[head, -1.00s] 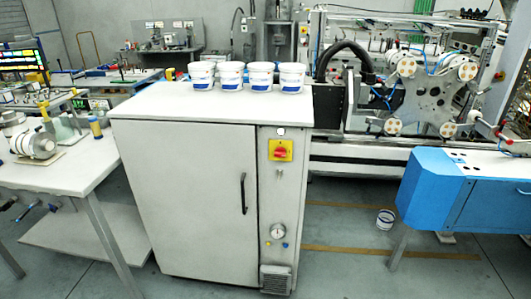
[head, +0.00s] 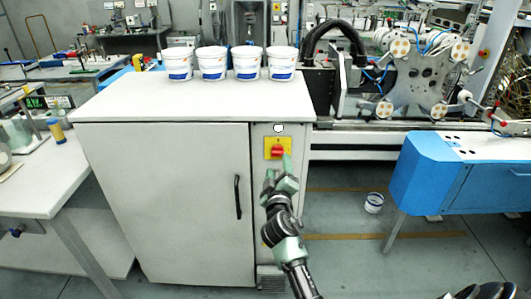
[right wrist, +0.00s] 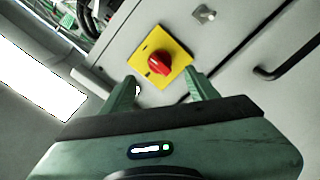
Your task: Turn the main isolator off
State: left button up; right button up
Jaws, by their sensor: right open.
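The main isolator (head: 269,143) is a red rotary knob on a yellow square plate, high on the narrow right panel of the white cabinet (head: 170,195). In the right wrist view the red knob (right wrist: 158,63) sits on its yellow plate (right wrist: 178,48), ahead of the fingertips. My right gripper (head: 281,168) is just below and in front of the plate in the head view, partly overlapping its lower edge. In the right wrist view the right gripper (right wrist: 163,88) is open, its green fingers on either side of the knob's line and apart from it. My left gripper is not in view.
Several white tubs (head: 246,62) stand on the cabinet top. A black door handle (head: 238,196) is left of my right arm. A blue machine cover (head: 445,165) stands at right, a small bucket (head: 374,202) on the floor between. A side table (head: 50,190) is at left.

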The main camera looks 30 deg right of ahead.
aim_at(278, 155)
jog(key=x, duration=0.7)
jog(key=shift+f, duration=0.1)
grip_shut()
